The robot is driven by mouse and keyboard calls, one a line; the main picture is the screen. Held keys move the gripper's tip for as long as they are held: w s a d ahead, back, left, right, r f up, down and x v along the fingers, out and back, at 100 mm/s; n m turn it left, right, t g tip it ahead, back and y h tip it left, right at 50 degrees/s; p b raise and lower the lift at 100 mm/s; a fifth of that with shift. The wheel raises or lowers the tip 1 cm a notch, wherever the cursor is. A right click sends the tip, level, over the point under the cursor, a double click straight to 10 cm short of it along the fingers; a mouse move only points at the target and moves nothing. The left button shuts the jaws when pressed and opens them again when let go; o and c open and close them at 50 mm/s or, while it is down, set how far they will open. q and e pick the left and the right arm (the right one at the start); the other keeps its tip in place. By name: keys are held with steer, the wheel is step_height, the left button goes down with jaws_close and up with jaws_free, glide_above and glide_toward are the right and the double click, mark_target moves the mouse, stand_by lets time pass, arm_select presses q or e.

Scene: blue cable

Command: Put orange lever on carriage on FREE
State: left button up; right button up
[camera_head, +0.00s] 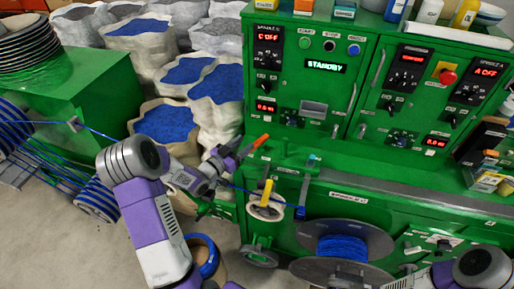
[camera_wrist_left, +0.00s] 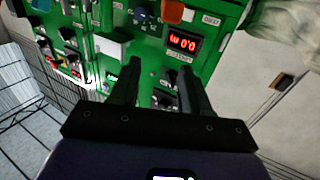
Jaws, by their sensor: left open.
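The orange lever (camera_head: 261,142) sticks up at a slant at the left end of the green machine, beside the carriage (camera_head: 283,172). A FREE marking cannot be read in either view. My left gripper (camera_head: 228,160) is just left of and slightly below the lever, apart from it as far as I can tell. In the left wrist view its two dark fingers (camera_wrist_left: 160,82) are spread with nothing between them, facing a green panel. The lever cannot be made out for sure there. My right arm enters at the bottom right; its gripper is out of the picture.
A yellow-handled part (camera_head: 267,193) and a white ring (camera_head: 265,210) hang below the carriage. A blue cable (camera_head: 95,130) runs from the left. A blue-wound spool (camera_head: 342,247) sits at the front. The control cabinet (camera_head: 330,75) stands behind, with sacks (camera_head: 168,122) to its left.

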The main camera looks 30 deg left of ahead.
arm_select(q)
steer(key=b, duration=0.3)
glide_toward(257, 142)
steer(key=a+x, duration=0.1)
steer(key=x, duration=0.2)
steer(key=b, duration=0.1)
steer(key=x, duration=0.3)
steer(key=d+x, duration=0.1)
steer(key=x, duration=0.3)
steer(key=shift+w+d+f+p, duration=0.1)
steer(key=shift+f+p, duration=0.05)
steer(key=shift+p, duration=0.15)
steer(key=shift+c, duration=0.3)
jaws_close()
